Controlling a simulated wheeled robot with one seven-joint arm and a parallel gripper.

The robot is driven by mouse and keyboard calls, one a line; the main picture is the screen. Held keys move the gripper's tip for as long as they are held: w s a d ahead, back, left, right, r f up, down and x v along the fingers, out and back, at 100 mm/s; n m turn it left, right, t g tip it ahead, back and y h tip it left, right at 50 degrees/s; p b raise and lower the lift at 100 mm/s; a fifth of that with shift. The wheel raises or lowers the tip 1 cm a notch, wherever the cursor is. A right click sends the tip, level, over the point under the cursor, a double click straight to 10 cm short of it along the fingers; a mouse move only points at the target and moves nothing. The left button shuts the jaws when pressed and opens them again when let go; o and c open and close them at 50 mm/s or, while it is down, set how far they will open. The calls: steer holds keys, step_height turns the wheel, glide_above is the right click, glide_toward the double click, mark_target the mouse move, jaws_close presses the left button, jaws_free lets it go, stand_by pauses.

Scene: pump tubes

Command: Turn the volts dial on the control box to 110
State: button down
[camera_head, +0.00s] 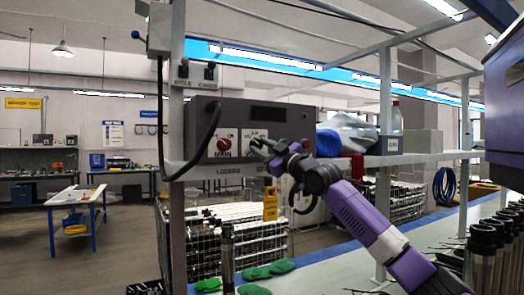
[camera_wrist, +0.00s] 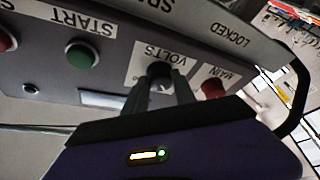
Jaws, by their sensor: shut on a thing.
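The control box (camera_head: 285,118) is a dark grey box on the shelf beam, with a red MAIN switch (camera_head: 222,145) on a white plate at its left. The volts dial (camera_wrist: 160,72) is a dark round knob on a white VOLTS plate (camera_wrist: 148,58), seen upside down in the wrist view. My gripper (camera_wrist: 161,84) has its two dark fingers on either side of the dial and is shut on it. The dial's pointer and set number are not readable.
In the wrist view, a green START button (camera_wrist: 80,56) and a red button (camera_wrist: 5,40) lie left of the dial; the red MAIN knob (camera_wrist: 213,88) is close on its right. A black cable (camera_head: 207,140) hangs at the box's left. Green gloves (camera_head: 256,273) lie on the bench below.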

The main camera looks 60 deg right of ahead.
stand_by(0.3)
steer(key=c, duration=1)
jaws_free()
steer(key=b+v, duration=0.2)
steer(key=v, duration=0.5)
steer(key=shift+s+a+f, duration=0.1)
steer(key=shift+s+a, duration=0.1)
steer(key=shift+s, duration=0.15)
